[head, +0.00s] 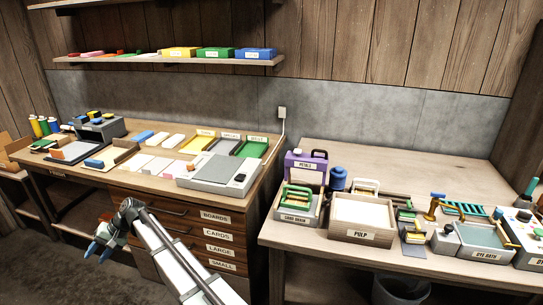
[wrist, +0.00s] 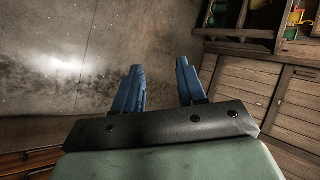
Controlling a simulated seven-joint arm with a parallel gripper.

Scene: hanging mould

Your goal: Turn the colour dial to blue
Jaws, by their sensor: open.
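A white control box (head: 522,233) with small coloured knobs stands at the far right edge of the right table, partly cut off by the frame. Its knobs are too small to tell which is the colour dial or where it points. The grey dye bath (head: 487,240) sits just left of it. My gripper (head: 98,252) is at the lower left of the head view, low in front of the left table and far from the control box. In the wrist view its two blue fingers (wrist: 157,75) are apart with nothing between them.
The left table carries trays, cards and a grey machine (head: 215,174) above labelled drawers (head: 216,216). The pulp box (head: 361,218) and other tools line the right table's front. A bin (head: 400,287) stands beneath. The right table's back is clear. The wrist view shows floor and wooden cabinet fronts (wrist: 240,75).

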